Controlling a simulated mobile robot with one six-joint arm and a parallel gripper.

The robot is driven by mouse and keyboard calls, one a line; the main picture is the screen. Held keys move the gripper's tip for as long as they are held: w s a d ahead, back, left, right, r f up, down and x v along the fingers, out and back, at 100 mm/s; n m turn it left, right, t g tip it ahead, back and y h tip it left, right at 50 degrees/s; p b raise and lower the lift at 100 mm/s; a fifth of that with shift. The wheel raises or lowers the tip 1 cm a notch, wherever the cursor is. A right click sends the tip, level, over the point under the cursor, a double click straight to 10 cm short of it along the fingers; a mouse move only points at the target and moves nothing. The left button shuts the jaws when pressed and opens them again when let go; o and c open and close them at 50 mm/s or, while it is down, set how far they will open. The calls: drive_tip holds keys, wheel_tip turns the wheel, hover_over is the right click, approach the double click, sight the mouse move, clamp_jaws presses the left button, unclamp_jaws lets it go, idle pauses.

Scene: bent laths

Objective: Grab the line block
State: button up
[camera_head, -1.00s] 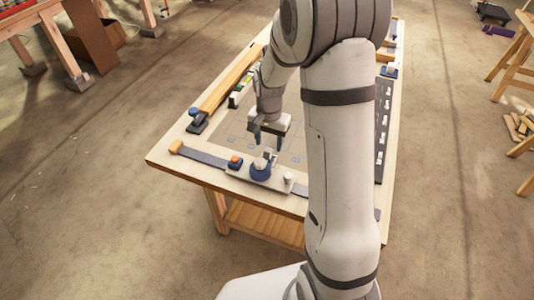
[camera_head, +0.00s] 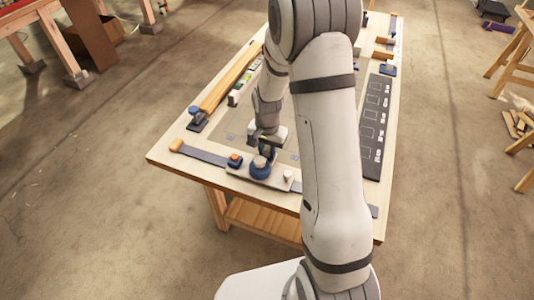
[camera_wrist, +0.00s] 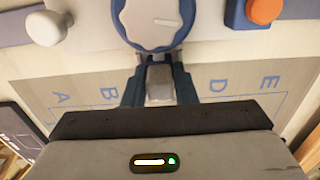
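My gripper (camera_wrist: 160,82) is low at the near end of the table, just beside the blue dial (camera_wrist: 152,20) on its pale plate. In the wrist view its two dark blue fingers stand on either side of a small grey block (camera_wrist: 160,84). This may be the line block, but I see no marking that confirms it. The fingers are close to the block's sides; I cannot tell whether they touch it. In the head view my gripper (camera_head: 265,148) is just behind the dial (camera_head: 260,168), and its wrist hides the block.
An orange button on a blue base (camera_wrist: 262,10) and a white knob (camera_wrist: 48,27) flank the dial. A lettered sheet (camera_wrist: 225,88) lies under my gripper. A wooden bar (camera_head: 228,82) runs along the left edge, with small blocks beside it. A dark marked panel (camera_head: 376,118) lies right.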

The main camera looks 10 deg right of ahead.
drive_tip(key=c, duration=0.4)
drive_tip(key=shift+c, duration=0.2)
drive_tip(key=shift+r, duration=0.1)
